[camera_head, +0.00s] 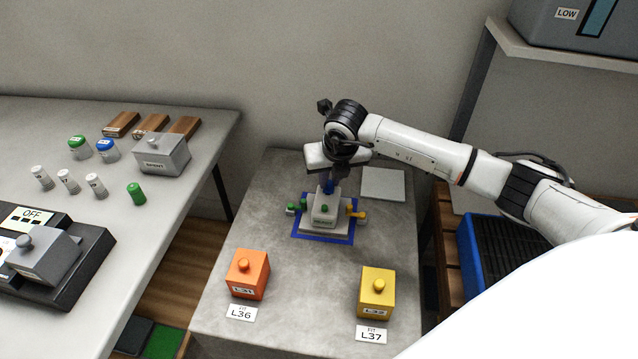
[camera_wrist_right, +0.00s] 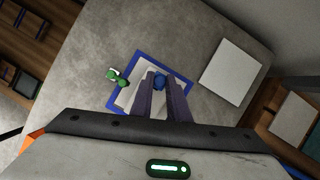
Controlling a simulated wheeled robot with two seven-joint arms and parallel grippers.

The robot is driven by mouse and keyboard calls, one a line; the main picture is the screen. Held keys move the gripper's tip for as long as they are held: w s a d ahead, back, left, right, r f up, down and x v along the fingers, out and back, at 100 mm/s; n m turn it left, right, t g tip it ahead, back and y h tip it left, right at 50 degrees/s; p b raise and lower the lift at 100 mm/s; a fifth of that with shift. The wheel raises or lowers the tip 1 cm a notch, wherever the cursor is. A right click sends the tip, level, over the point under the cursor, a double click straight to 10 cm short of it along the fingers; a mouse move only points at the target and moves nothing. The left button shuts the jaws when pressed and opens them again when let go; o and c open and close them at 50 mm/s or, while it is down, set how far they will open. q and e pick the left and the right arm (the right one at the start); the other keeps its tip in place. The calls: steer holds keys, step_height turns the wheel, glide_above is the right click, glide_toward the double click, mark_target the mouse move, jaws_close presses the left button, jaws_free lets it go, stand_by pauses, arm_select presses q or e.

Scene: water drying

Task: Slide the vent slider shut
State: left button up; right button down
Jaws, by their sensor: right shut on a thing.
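A small light grey device (camera_head: 323,214) stands on a blue-edged mat (camera_head: 323,238) on the middle table, with green knobs on its left and yellow ones on its right. A blue knob (camera_head: 329,187) rises at its back, and it also shows in the right wrist view (camera_wrist_right: 160,82). My right gripper (camera_head: 329,182) points down over the device and is shut on the blue knob; its fingertips (camera_wrist_right: 163,88) stand either side of it. No label reads "vent", so I cannot tell for certain which part is the vent slider or how far it stands open. My left gripper is not in view.
An orange block (camera_head: 248,275) and a yellow block (camera_head: 377,292) with knobs stand at the front of the middle table. A pale flat plate (camera_head: 383,184) lies behind right. A blue crate (camera_head: 480,262) stands right. The left table (camera_head: 150,230) holds bottles and boxes.

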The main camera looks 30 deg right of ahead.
steer(key=shift+d, duration=0.1)
steer(key=c, duration=1.7)
jaws_free()
steer(key=shift+o, duration=0.2)
steer(key=v, duration=1)
steer(key=shift+r, duration=0.15)
steer(key=shift+s, duration=0.1)
